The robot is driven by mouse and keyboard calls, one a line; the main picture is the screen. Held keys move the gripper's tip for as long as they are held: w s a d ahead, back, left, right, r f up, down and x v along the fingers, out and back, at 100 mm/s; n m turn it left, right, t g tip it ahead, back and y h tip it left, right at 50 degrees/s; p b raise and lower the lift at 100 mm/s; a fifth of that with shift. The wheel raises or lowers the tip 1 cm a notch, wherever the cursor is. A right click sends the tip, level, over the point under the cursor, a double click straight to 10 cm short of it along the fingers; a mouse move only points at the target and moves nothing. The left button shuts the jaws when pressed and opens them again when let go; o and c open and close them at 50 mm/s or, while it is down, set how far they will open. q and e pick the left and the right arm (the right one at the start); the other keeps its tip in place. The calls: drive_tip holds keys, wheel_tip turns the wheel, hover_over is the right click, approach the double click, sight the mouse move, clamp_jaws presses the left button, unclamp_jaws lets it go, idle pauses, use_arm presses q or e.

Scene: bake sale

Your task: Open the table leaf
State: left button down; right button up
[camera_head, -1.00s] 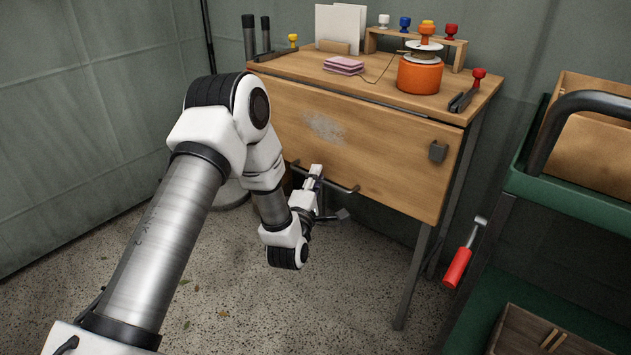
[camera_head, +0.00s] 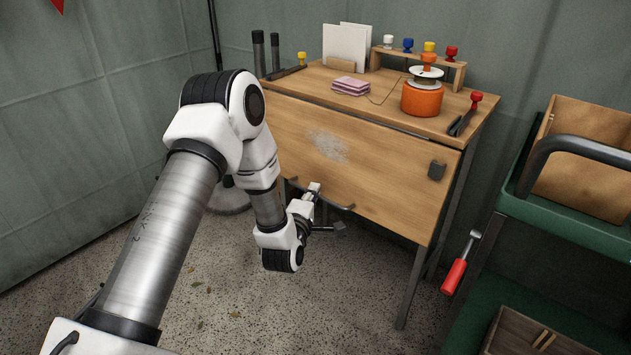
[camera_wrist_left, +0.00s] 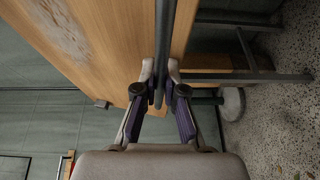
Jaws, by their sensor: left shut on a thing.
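The wooden table leaf (camera_head: 385,175) hangs steeply down from the front edge of the wooden table (camera_head: 385,110). It has a pale scuffed patch, and a dark bar handle (camera_head: 341,206) runs along its lower part. My left gripper (camera_head: 314,189) is at this handle. In the left wrist view the bar (camera_wrist_left: 166,30) passes between the two fingers (camera_wrist_left: 160,85), which are shut on it, and the leaf (camera_wrist_left: 105,40) is to its left. My right gripper is not in view.
An orange tub (camera_head: 422,98), pink napkins (camera_head: 351,86), white cards (camera_head: 346,46) and a small rack (camera_head: 420,62) stand on the tabletop. A green cart (camera_head: 570,225) is close on the right. A red-handled tool (camera_head: 455,275) is between them. The floor in front is clear.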

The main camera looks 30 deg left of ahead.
use_arm(q)
drive_tip(key=s+r+m+g+p, duration=0.1)
drive_tip(key=s+r+g+p, duration=0.2)
drive_tip(key=r+p, duration=0.5)
drive_tip(key=s+r+m+g+p, duration=0.1)
drive_tip(key=s+r+g+p, duration=0.2)
drive_tip(key=r+p, duration=0.5)
drive_tip(key=s+r+m+g+h+p, duration=0.1)
drive_tip(key=s+r+g+p, duration=0.3)
drive_tip(key=p, duration=1.8)
drive_tip(key=shift+a+r+g+p, duration=0.45)
drive_tip(key=shift+r+g, duration=0.35)
drive_tip(key=shift+r, duration=1.15)
drive_tip(key=c, duration=1.5)
unclamp_jaws()
drive_tip(key=shift+s, duration=0.1)
